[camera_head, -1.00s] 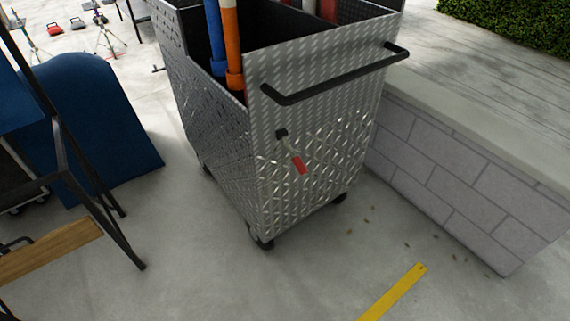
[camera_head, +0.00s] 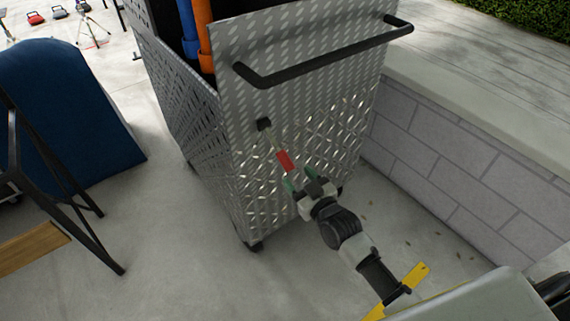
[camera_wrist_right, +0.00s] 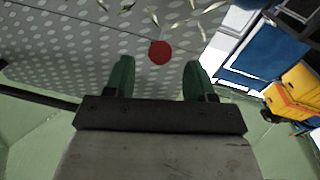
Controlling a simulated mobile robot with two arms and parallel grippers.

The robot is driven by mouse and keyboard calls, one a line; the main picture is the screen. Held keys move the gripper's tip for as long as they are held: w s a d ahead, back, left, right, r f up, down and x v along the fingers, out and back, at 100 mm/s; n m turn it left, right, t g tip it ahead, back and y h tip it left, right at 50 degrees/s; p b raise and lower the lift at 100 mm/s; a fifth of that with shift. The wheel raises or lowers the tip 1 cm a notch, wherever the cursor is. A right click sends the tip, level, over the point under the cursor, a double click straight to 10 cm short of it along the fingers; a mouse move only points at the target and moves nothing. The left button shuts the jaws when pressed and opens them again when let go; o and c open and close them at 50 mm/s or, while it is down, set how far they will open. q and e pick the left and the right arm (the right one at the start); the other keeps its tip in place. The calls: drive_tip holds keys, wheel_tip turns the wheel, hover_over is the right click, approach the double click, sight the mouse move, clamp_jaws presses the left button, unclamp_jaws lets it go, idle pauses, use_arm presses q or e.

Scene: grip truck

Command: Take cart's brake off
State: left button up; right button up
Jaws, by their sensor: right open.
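The cart (camera_head: 235,165) is a tall diamond-plate metal box on casters, with a black push handle (camera_head: 325,55) across its near face. Its brake lever (camera_head: 285,160) has a red grip and hangs down at a slant from a black pivot on that face. In the right wrist view the end of the red grip (camera_wrist_right: 161,52) shows as a red disc beyond and between the fingertips. My right gripper (camera_head: 299,182) has green fingers, is open and empty, and is just below the red grip, apparently apart from it. My left gripper is not in view.
A low block wall (camera_head: 450,165) runs close along the cart's right side. A blue ramp-like object (camera_head: 65,115) and a black-framed stand with a wooden board (camera_head: 30,248) are at left. The concrete floor left of the cart is clear. Blue and orange pipes (camera_head: 200,35) stand in the cart.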

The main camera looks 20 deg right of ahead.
sight(287, 164)
drive_tip(key=x, duration=0.6)
drive_tip(key=shift+w, duration=0.1)
drive_tip(key=shift+c, duration=0.3)
clamp_jaws()
